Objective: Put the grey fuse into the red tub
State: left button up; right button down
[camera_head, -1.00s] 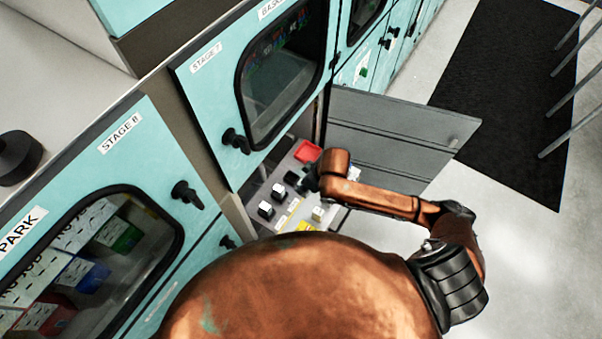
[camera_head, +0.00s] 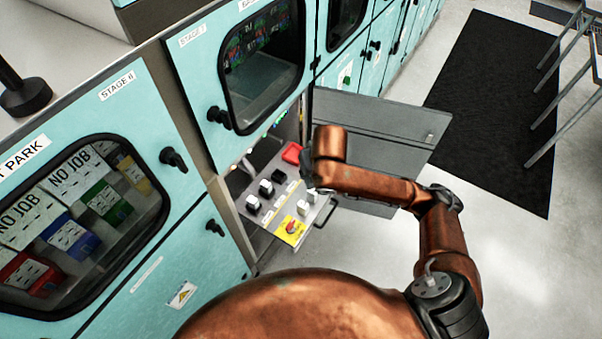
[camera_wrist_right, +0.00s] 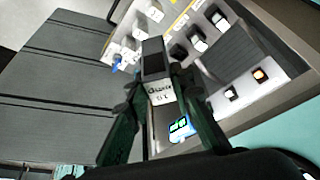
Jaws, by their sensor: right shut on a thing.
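The red tub (camera_head: 291,153) sits at the back of the pulled-out panel drawer, left of my right wrist in the head view. My right gripper (camera_wrist_right: 157,100) is shut on the grey fuse (camera_wrist_right: 154,62), a dark grey block with a white label below its top. In the head view my right gripper is mostly hidden by its own wrist, just right of the tub and above the drawer. The tub is not seen in the wrist view. My left gripper is in neither view.
The drawer (camera_head: 264,220) carries several black and white modules and a red button on a yellow plate (camera_head: 291,230). A grey door (camera_head: 385,135) stands open behind my right arm. Teal cabinets line the left.

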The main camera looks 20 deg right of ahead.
aim_at(295, 156)
jog(key=k, duration=0.45)
jog(key=z, duration=1.9)
jog(key=i, duration=1.5)
jog(key=u, duration=2.75)
